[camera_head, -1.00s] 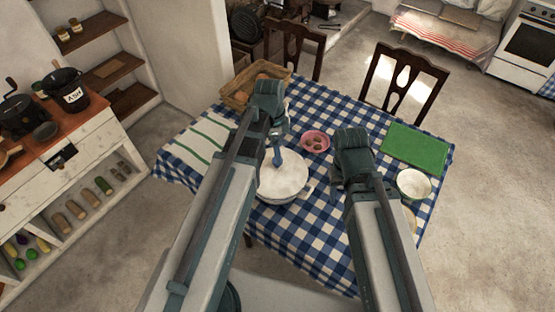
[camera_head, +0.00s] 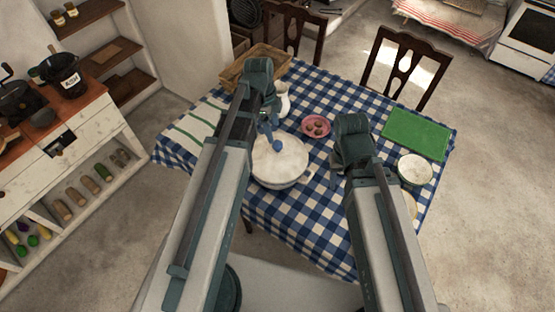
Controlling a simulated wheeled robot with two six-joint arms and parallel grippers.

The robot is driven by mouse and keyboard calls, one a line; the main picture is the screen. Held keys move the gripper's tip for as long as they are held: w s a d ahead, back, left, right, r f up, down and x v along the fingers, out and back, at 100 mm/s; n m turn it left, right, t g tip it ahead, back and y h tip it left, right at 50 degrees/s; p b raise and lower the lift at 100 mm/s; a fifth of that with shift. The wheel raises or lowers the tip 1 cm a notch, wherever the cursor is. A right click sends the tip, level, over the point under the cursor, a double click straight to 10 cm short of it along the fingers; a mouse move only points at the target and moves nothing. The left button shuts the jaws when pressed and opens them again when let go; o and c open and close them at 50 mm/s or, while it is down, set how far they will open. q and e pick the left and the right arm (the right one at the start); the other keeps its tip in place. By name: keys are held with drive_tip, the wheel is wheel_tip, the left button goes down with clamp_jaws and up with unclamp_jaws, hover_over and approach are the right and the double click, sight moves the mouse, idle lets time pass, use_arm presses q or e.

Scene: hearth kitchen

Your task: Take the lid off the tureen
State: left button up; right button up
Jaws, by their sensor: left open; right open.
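The white tureen (camera_head: 283,185) stands on the checked table, left of centre. Its white lid (camera_head: 287,163) sits on it, with a blue knob (camera_head: 277,145) on top. My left gripper (camera_head: 268,124) is open beside the knob, at its upper left in the picture. Whether it touches the knob I cannot tell. The left edge of the tureen is hidden behind my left arm. My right gripper (camera_head: 335,172) is open and empty, right of the tureen and mostly hidden by its own wrist.
A white jug (camera_head: 282,101) stands behind the tureen, near a basket (camera_head: 234,74). A pink bowl (camera_head: 306,127) holds small brown things. A green board (camera_head: 416,134) and a pale bowl (camera_head: 415,169) are at the right. A striped cloth (camera_head: 191,131) lies left.

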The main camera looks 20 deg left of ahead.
sight(277, 144)
use_arm(q)
drive_tip(key=f+b, duration=0.3)
drive_tip(key=f, duration=0.1)
drive_tip(key=shift+d, duration=0.3)
drive_tip(key=f+b, duration=0.3)
drive_tip(key=d+f+b, duration=0.1)
drive_tip(key=f+b, duration=0.1)
drive_tip(key=shift+w+f, duration=0.15)
drive_tip(key=shift+w, duration=0.05)
drive_tip(key=shift+c, duration=0.2)
clamp_jaws()
idle(1.0)
